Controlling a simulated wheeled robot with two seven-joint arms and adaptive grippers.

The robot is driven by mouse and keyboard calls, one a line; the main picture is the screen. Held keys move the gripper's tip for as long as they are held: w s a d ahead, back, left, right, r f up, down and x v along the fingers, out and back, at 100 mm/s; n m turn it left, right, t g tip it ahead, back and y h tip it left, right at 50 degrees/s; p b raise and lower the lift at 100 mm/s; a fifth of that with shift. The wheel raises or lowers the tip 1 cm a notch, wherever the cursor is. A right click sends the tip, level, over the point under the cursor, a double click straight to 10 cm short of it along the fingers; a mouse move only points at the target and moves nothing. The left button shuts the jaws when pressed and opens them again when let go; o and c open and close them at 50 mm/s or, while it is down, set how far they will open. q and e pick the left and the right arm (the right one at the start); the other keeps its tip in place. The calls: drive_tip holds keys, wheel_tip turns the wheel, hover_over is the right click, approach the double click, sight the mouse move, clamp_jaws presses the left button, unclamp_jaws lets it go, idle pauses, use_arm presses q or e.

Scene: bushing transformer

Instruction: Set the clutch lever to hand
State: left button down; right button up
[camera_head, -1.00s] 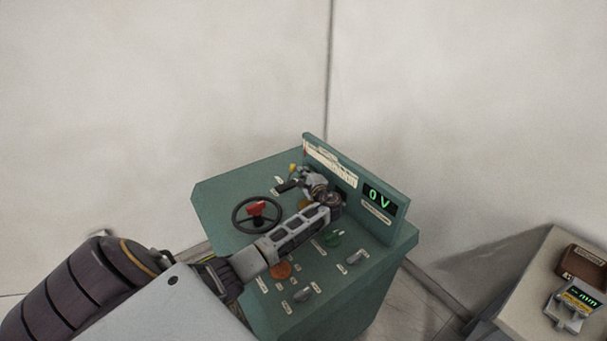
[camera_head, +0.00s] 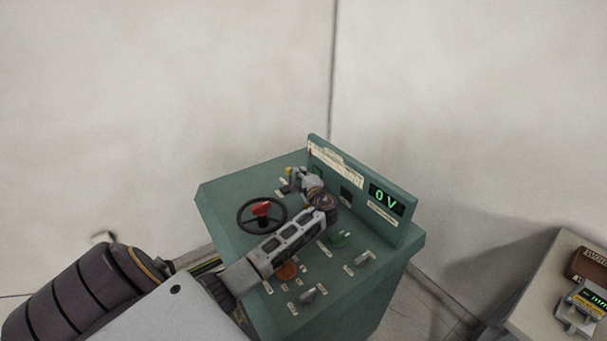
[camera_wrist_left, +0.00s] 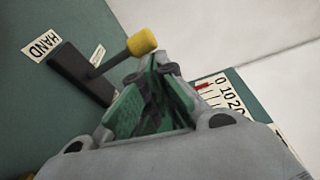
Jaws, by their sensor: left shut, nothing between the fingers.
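The clutch lever shows in the left wrist view as a thin dark rod with a yellow knob (camera_wrist_left: 141,43), rising from a dark slotted plate (camera_wrist_left: 78,70). A HAND label (camera_wrist_left: 42,45) lies at the plate's far-left end. In the head view the yellow knob (camera_head: 289,171) is at the console's back left. My left gripper (camera_head: 292,184) is shut and empty right beside the lever. In the wrist view its fingertips (camera_wrist_left: 152,75) are just below and right of the knob; whether they touch it cannot be told. My right gripper is not in view.
A side table (camera_head: 545,285) is at right.

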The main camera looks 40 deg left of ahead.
use_arm(q)
drive_tip(key=shift+s+a+r, duration=0.15)
drive_tip(key=shift+s+a, duration=0.05)
drive_tip(key=shift+s, duration=0.45)
drive_tip(key=shift+s+a, duration=0.2)
drive_tip(key=shift+s, duration=0.55)
